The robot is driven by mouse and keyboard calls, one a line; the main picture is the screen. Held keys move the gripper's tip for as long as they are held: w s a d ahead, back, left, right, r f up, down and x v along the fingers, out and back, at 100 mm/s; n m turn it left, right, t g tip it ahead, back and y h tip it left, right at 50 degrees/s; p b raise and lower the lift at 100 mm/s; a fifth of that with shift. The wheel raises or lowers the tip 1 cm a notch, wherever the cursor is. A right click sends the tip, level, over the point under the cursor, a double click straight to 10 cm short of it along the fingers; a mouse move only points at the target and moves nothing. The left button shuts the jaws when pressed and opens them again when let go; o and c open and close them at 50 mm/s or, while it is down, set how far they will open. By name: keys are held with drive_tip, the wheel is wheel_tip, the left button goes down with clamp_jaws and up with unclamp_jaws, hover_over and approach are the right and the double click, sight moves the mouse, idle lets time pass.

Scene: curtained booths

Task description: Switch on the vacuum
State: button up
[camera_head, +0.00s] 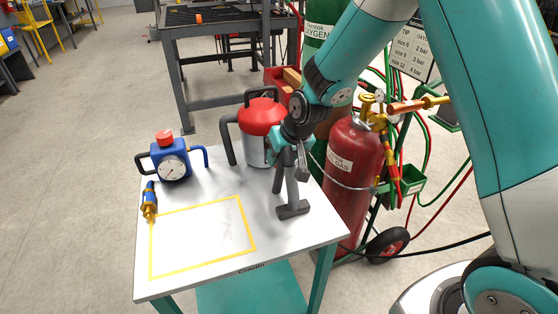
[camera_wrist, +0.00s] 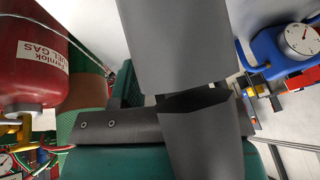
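A canister with a red domed top and a pale body (camera_head: 260,125), which looks like the vacuum, stands upright at the back of a small white-topped table (camera_head: 200,250). It has a dark handle or hose on its left side. My gripper (camera_head: 290,178) points down just to the right and in front of it and covers part of its right side. Large grey surfaces fill the middle of the wrist view. No switch is clearly visible.
A blue gauge unit with a red knob (camera_head: 171,161) and a blue-and-gold fitting (camera_head: 149,202) stand at the table's left. The yellow-outlined area (camera_head: 200,236) is clear. A red gas cylinder (camera_head: 352,170) with hoses stands close on the right. A metal bench (camera_head: 220,24) is behind.

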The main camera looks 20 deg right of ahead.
drive_tip(key=shift+x, duration=1.05)
drive_tip(key=shift+w, duration=0.1)
clamp_jaws()
drive_tip(key=r+g+p, duration=0.1)
drive_tip(key=p, duration=0.2)
drive_tip(key=shift+r+p, duration=0.2)
drive_tip(key=shift+p, duration=0.1)
drive_tip(key=shift+g+p, duration=0.75)
drive_tip(key=shift+g, duration=0.05)
drive_tip(key=shift+f, duration=0.1)
